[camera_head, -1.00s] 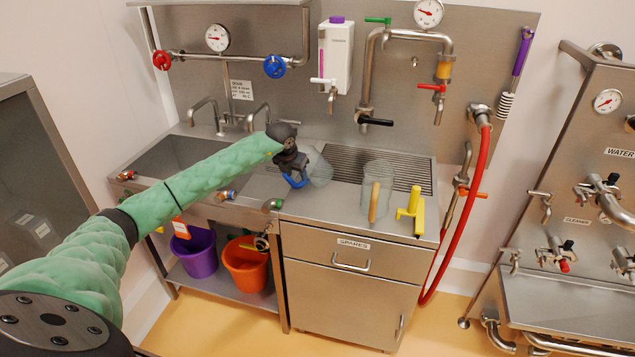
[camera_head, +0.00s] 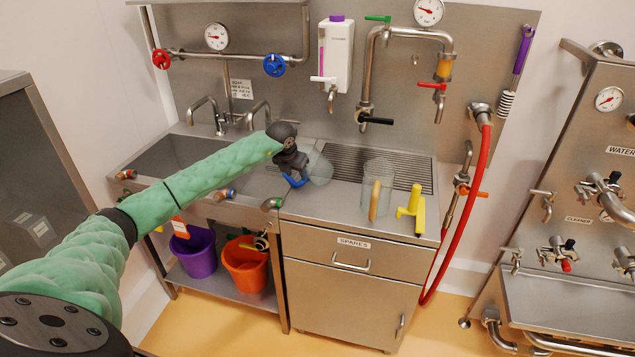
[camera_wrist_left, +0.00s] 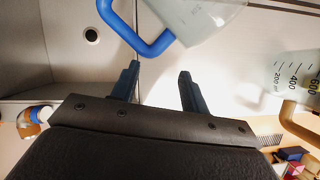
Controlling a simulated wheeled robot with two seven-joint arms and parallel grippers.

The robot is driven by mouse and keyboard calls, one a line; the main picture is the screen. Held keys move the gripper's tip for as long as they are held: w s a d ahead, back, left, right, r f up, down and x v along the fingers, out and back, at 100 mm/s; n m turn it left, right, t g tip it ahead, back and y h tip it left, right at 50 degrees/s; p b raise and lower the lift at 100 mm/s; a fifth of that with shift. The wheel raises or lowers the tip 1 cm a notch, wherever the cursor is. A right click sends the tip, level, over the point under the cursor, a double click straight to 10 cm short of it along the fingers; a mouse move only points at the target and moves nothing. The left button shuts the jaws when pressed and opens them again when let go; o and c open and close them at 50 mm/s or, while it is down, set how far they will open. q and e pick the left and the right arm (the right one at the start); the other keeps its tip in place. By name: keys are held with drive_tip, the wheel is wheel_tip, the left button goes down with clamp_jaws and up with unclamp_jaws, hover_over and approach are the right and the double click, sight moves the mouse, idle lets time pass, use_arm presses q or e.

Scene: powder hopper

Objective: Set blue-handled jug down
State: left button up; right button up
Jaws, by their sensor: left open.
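The blue-handled jug (camera_head: 319,168) is clear and stands on the steel worktop beside the sink, partly hidden behind my left gripper in the head view. Its blue handle (camera_wrist_left: 144,38) shows at the top of the left wrist view, just beyond the fingertips. My left gripper (camera_head: 292,172) is close to the handle; in the left wrist view its two fingers (camera_wrist_left: 160,75) are apart with nothing between them. The jug body (camera_wrist_left: 205,15) is cut off by the top edge there. My right gripper is not in view.
A second clear jug with a tan handle (camera_head: 376,187) stands to the right on the worktop (camera_head: 330,205), near a yellow tool (camera_head: 412,211). The sink (camera_head: 190,158) is to the left. A black-handled tap (camera_head: 375,120) juts out behind.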

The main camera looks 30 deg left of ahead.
use_arm(q)
clamp_jaws()
drive_tip(key=o, duration=0.8)
unclamp_jaws()
drive_tip(key=shift+c, duration=0.2)
